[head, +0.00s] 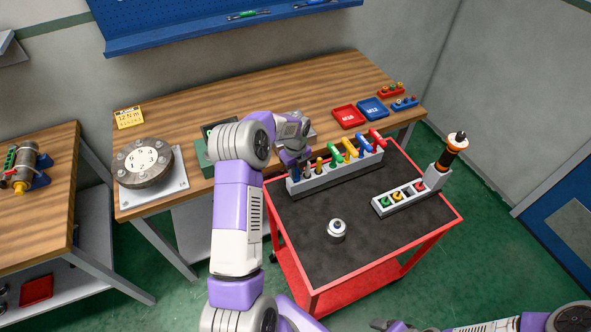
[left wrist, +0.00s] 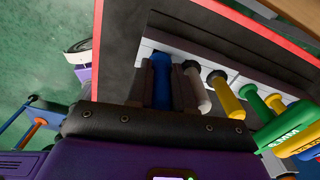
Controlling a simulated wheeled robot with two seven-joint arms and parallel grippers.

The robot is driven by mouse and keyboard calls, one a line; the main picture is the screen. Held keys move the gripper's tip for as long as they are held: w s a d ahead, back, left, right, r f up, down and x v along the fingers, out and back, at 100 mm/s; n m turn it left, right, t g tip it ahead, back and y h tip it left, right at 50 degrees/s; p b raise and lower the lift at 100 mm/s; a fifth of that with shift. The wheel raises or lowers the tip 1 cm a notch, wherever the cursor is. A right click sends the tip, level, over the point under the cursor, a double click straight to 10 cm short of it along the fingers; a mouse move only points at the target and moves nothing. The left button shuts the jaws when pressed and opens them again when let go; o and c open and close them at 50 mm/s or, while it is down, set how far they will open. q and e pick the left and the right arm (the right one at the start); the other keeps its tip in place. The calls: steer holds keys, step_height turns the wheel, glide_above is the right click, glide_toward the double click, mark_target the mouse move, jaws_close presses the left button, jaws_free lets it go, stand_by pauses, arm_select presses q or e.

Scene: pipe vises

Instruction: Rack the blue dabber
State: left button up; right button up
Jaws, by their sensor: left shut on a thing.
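My left gripper (head: 291,168) is at the left end of a long grey rack (head: 345,172) on the cart. In the left wrist view, its dark fingers (left wrist: 163,88) are shut on the blue dabber (left wrist: 161,72), one on each side. The dabber's far end meets the pale rack; I cannot tell how deep it sits in its slot. A grey-handled piece (left wrist: 197,90) and a yellow one (left wrist: 222,95) stand close beside it in the same rack. Part of my right arm shows at the bottom edge in the head view; its jaws are not clear.
Green, yellow, blue and red handled tools fill the rack's right part. A smaller rack (head: 390,208) with an upright black-orange tool (head: 453,150) stands right. A small round white-and-dark object (head: 336,229) is on the cart (head: 370,245). The cart's front middle is otherwise clear.

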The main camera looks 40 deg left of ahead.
arm_select(q)
steer(key=shift+f+b, duration=0.3)
steer(key=shift+f, duration=0.2)
steer(key=shift+f, duration=0.15)
stand_by(1.0)
steer(key=o, duration=0.9)
step_height(320, 180, up, 8)
steer(key=shift+f, duration=0.2)
steer(key=shift+r+p, duration=0.1)
steer(key=shift+p, duration=0.25)
